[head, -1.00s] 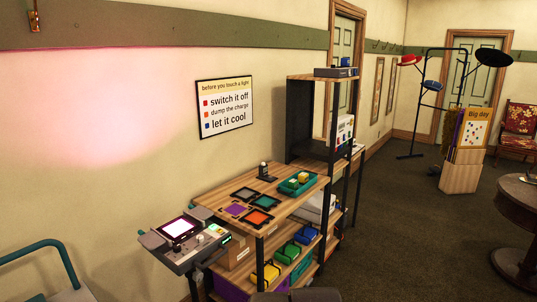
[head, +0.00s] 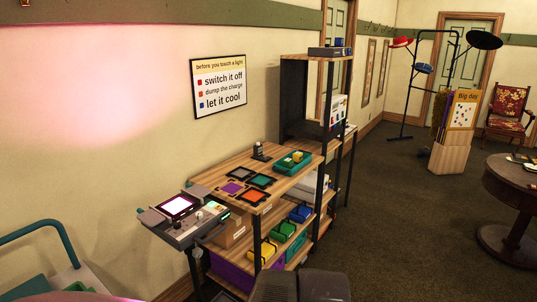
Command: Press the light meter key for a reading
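A small dark upright device (head: 260,153) with a grey top stands on a flat base at the back of the wooden shelf top (head: 222,172). It may be the light meter; it is too small for me to make out a key. A grey console (head: 190,225) with a lit pale screen (head: 176,205) and small controls stands at the shelf's left end. I cannot tell whether it holds the meter key. My gripper is not in view; a dark part at the bottom edge seems to be mine.
Coloured bins, such as a yellow one (head: 262,252), sit below. A teal-railed cart (head: 60,270) is at lower left. A round table (head: 515,190) stands right; carpet between is clear.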

